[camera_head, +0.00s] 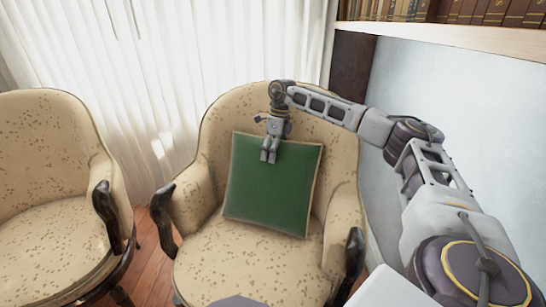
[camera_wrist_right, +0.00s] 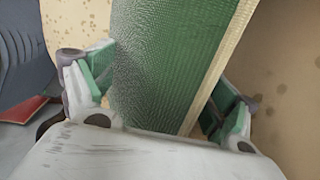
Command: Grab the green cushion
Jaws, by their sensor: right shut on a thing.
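The green cushion (camera_head: 268,188) has a pale edge and leans upright against the back of a beige patterned armchair (camera_head: 240,262). My right gripper (camera_head: 269,157) is at the cushion's top edge, pointing down. In the right wrist view the cushion (camera_wrist_right: 170,60) fills the middle, with its pale seam (camera_wrist_right: 225,65) running along it. The fingers of my right gripper (camera_wrist_right: 160,90) stand on either side of the cushion, and it is shut on the cushion. My left gripper is not in view.
A second beige armchair (camera_head: 50,195) stands at the left. A white curtain (camera_head: 190,60) hangs behind. A shelf with books (camera_head: 480,12) is at the upper right. Dark wooden armrests (camera_head: 162,205) flank the seat. A strip of wooden floor (camera_head: 150,265) shows between the chairs.

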